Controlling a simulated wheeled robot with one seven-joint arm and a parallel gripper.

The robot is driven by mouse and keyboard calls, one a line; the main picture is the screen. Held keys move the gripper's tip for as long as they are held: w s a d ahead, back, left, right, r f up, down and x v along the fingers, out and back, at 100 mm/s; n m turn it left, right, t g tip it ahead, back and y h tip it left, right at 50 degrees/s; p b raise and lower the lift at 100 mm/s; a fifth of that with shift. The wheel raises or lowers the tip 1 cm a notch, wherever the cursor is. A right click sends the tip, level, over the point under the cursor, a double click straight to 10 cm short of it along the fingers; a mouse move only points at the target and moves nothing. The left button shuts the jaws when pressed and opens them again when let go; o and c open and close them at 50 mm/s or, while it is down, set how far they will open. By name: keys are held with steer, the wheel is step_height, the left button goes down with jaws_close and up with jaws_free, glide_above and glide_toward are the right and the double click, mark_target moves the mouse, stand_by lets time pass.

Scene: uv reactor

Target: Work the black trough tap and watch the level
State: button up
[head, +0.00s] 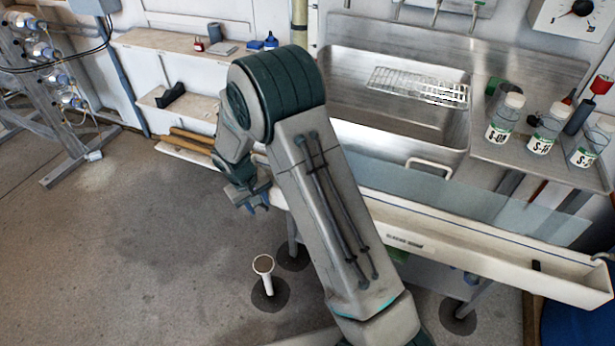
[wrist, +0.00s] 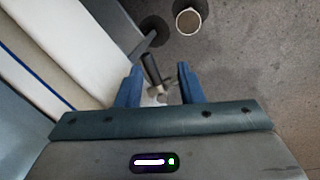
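The black trough tap (wrist: 151,68) shows in the wrist view as a short black lever on a small metal body. It lies between the two blue fingers of my gripper (wrist: 160,78), with space on both sides. My gripper is open; whether the tap is inside the fingers' depth or beyond them, I cannot tell. The long cream trough (head: 487,265) runs across the head view, and its wall (wrist: 62,58) is at the left in the wrist view. In the head view my gripper (head: 256,203) is near the trough's left end; the tap is hidden. I cannot make out a water level.
A white upright pipe (head: 264,272) stands on the floor below my gripper; its open top (wrist: 188,20) shows in the wrist view. A steel sink (head: 385,122) with a wire rack stands behind the trough. Labelled bottles (head: 547,130) stand at the right.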

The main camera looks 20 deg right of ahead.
steer(key=w+a+r+m+g+p, duration=0.1)
steer(key=a+r+m+p, duration=0.15)
steer(key=r+m, duration=0.35)
steer(key=w+a+r+m+g+p, duration=0.1)
steer(key=a+r+m, duration=0.25)
steer(key=r, duration=0.45)
steer(key=s+d+r+n+t+y+b, duration=0.1)
steer(key=s+d+r, duration=0.3)
steer(key=s+d, duration=0.4)
steer(key=s+d+r+n+t+b, duration=0.1)
steer(key=s+d+r+n+b, duration=0.1)
steer(key=s+d+r, duration=0.3)
steer(key=shift+s+d+r+n+y, duration=0.15)
steer(key=shift+s+d+n+y, duration=0.25)
steer(key=shift+s+d, duration=1.7)
steer(key=shift+s+a, duration=0.25)
steer(key=shift+a, duration=0.15)
